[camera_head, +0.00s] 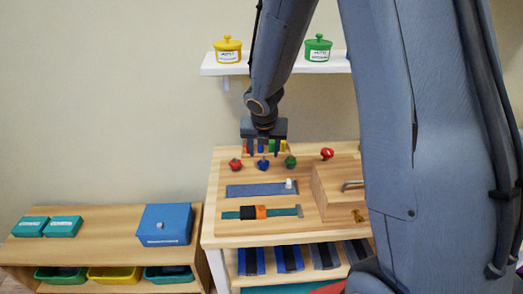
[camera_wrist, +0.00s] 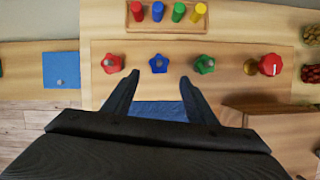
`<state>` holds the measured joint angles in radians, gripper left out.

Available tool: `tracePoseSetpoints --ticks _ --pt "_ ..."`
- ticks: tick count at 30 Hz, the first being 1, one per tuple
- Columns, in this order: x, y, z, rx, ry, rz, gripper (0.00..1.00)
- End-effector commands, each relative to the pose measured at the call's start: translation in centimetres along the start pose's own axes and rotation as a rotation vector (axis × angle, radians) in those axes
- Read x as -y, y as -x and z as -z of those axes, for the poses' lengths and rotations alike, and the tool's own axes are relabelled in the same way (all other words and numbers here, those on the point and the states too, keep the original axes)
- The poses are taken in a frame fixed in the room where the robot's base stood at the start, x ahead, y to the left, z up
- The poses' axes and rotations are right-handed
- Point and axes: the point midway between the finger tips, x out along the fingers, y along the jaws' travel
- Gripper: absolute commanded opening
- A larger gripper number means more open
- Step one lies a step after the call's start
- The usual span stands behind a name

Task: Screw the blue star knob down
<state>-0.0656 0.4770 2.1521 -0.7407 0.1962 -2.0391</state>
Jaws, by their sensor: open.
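The blue star knob (camera_wrist: 158,63) sits in a row on the wooden board, between a red star knob (camera_wrist: 112,63) on its left and a green star knob (camera_wrist: 204,64) on its right. It also shows in the head view (camera_head: 263,164), just below my gripper (camera_head: 264,148). In the wrist view my gripper (camera_wrist: 158,85) is open and empty. Its two fingers point towards the row, one on each side of the blue knob's line. The fingertips appear apart from the knob. Their height above it is hard to tell.
A rack (camera_wrist: 168,24) of coloured pegs stands behind the knobs. A red knob (camera_wrist: 270,65) is farther right, near a wooden box (camera_head: 338,187). A blue panel (camera_head: 258,190) and a strap (camera_head: 262,212) lie in front. A blue box (camera_head: 165,224) stands on the low left shelf.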

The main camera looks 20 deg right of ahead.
Motion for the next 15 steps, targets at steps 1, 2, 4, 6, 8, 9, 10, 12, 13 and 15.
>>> tracePoseSetpoints --ticks 1,2,4,6,8,9,10,12,13,15 --pt "-0.2 -0.1 -0.1 0.002 0.031 -0.003 0.52" --pt "-0.2 -0.3 -0.2 0.003 0.043 -0.004 0.52" --pt "-0.1 -1.0 -0.3 0.004 0.053 -0.004 0.52" --pt "0.0 -2.0 -0.3 0.003 0.054 -0.002 0.52" --pt "0.1 -3.0 -0.3 0.002 0.051 -0.002 0.52" --pt "0.1 -3.7 -0.2 0.002 0.05 -0.001 0.52" --pt "0.2 -4.2 -0.2 0.002 0.049 -0.001 0.52" --pt "0.1 -5.3 -0.3 0.003 0.047 -0.001 0.52" --pt "0.1 -5.7 -0.3 0.003 0.049 -0.002 0.52" --pt "0.1 -6.6 -0.3 0.002 0.047 -0.002 0.52"
